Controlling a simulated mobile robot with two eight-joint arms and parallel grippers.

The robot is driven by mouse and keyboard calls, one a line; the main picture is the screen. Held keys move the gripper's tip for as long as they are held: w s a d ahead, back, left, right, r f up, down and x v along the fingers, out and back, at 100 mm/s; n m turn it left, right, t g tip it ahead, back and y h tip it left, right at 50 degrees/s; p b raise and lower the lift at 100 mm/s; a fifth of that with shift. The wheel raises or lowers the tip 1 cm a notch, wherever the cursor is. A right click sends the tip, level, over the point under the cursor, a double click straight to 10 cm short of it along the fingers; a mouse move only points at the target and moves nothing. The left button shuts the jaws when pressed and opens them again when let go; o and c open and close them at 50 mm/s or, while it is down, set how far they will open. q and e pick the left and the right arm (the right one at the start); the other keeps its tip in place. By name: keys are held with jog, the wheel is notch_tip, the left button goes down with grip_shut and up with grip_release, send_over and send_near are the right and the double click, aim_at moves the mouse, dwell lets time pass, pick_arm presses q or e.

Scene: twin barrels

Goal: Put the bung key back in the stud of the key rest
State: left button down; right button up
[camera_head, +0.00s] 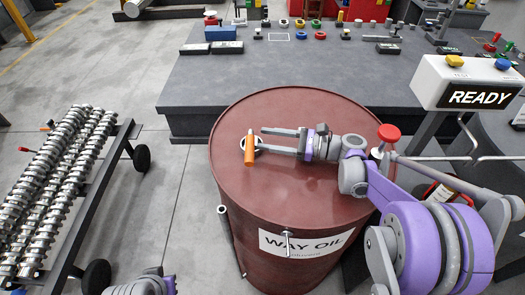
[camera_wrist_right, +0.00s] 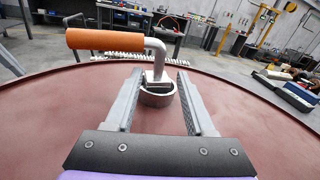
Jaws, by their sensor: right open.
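The bung key (camera_head: 249,150) has an orange handle and a bent grey shank. In the right wrist view the key (camera_wrist_right: 104,39) stands with its shank down at a round grey collar (camera_wrist_right: 157,98) on the barrel lid, its handle pointing left. I cannot tell whether this collar is the bung or the key rest's stud. My right gripper (camera_head: 266,140) is open, low over the lid. Its fingers (camera_wrist_right: 160,76) lie either side of the shank and collar, with gaps visible. My left gripper is out of view; part of my left arm shows at the bottom edge.
The dark red barrel (camera_head: 300,190) is labelled "WAY OIL". A READY box (camera_head: 468,85) stands at right, near a red knob (camera_head: 389,133). A grey workbench (camera_head: 290,75) with small items is behind. A rack of metal shafts (camera_head: 50,185) is at left, with clear floor between.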

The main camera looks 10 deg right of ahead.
jog(key=shift+w+a+y, duration=0.15)
jog(key=shift+a+y, duration=0.05)
jog(key=shift+y, duration=0.1)
jog(key=shift+m, duration=0.3)
jog(key=x, duration=0.8)
jog(key=shift+f, duration=0.1)
grip_shut()
dwell(0.7)
